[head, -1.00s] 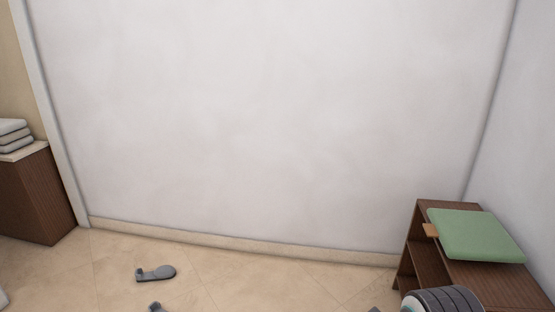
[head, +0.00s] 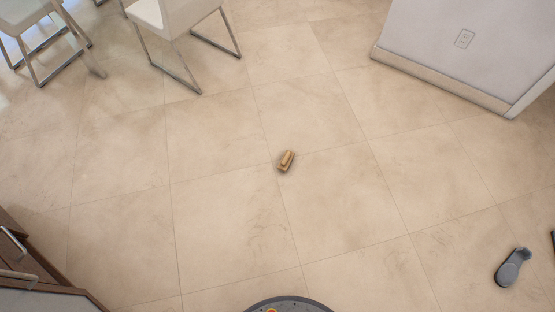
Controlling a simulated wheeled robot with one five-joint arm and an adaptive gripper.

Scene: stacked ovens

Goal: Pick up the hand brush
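A small tan, wood-coloured block-like object (head: 286,160) lies alone on the tiled floor near the middle of the head view. It looks like the hand brush, though its bristles cannot be made out at this size. It lies at a slant, and nothing touches it. My gripper cannot be made out in this view, so whether it holds anything does not show.
White chairs with metal legs (head: 180,40) stand at the upper left. A grey slipper-like object (head: 513,268) lies at lower right. A wooden cabinet with handles (head: 30,262) is at lower left. Floor around the tan object is clear.

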